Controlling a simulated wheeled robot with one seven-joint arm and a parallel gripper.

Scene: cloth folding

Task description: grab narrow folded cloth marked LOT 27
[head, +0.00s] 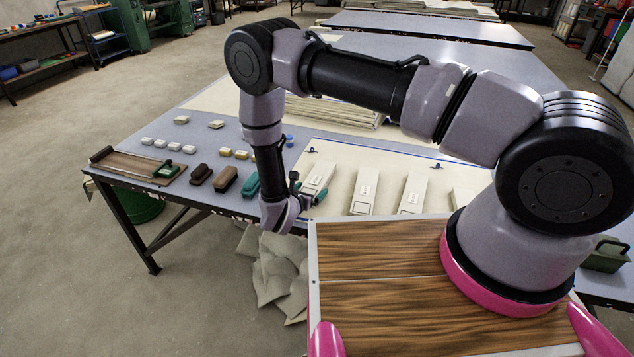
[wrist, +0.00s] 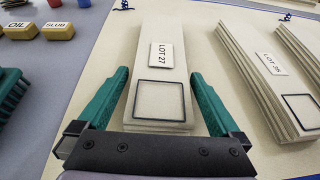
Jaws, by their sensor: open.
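The narrow folded cloth marked LOT 27 (wrist: 160,85) lies flat on the cream sheet in the wrist view, its near end toward me. It carries a white label and a black outlined square. In the head view the cloth (head: 318,178) is partly hidden by my gripper. My gripper (wrist: 160,80) is open, with one green finger on each side of the cloth's near end. The fingers look apart from the cloth's sides; their exact height over the sheet is hard to tell. In the head view my gripper (head: 308,196) is at the table's near edge.
A folded cloth marked LOT 35 (wrist: 268,75) lies to the right, with another beyond it. A green brush (wrist: 12,95) and yellow blocks marked OIL (wrist: 20,31) and SLUB (wrist: 58,31) lie left. Crumpled cloth (head: 280,272) sits below the table edge.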

